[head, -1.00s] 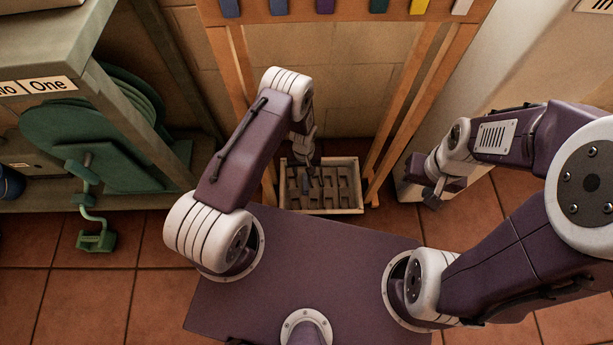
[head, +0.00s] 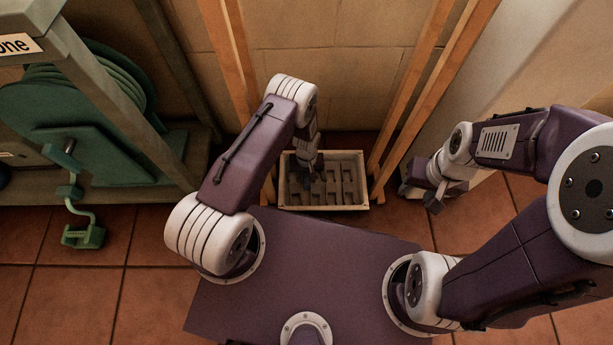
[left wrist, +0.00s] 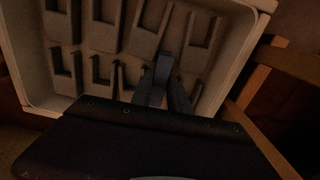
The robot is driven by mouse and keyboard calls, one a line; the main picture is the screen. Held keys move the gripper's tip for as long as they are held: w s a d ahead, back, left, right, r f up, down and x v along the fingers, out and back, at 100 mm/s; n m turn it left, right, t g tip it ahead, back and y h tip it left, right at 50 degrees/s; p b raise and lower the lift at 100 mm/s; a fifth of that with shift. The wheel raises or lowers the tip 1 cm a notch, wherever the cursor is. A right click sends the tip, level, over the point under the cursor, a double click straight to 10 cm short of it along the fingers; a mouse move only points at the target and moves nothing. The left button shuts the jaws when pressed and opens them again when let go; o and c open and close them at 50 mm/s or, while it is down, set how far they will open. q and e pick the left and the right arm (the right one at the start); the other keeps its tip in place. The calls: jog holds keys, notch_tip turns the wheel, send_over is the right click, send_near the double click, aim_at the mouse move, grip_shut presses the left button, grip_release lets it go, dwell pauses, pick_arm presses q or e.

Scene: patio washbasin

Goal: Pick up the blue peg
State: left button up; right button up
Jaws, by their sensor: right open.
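The pale tray (head: 322,206) with several slots stands on the floor between wooden legs. My left gripper (head: 303,177) reaches down into its left half. In the left wrist view, a dark bluish peg (left wrist: 162,68) stands between the two dark fingers of the left gripper (left wrist: 163,92). The fingers lie close along both sides of the peg. The dim picture does not show whether they press on it. The peg's lower end is hard to see. My right gripper (head: 445,196) is open and empty, well to the right of the tray.
Wooden legs (head: 395,120) rise at both sides of the tray, also close by in the left wrist view (left wrist: 253,78). A green hose reel (head: 85,125) with a crank is at the left. A tiled wall stands behind the tray.

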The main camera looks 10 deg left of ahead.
aim_at(307, 177)
pick_arm(q)
grip_shut()
notch_tip(307, 177, up, 5)
jog(key=p, duration=0.4)
jog(key=shift+f, duration=0.1)
jog(key=s+d+r+p, duration=0.6)
jog(key=s+d+p, duration=0.1)
jog(key=s+d, duration=0.1)
jog(key=shift+d, duration=0.15)
jog(key=shift+s+r, duration=0.1)
jog(key=shift+s, duration=0.05)
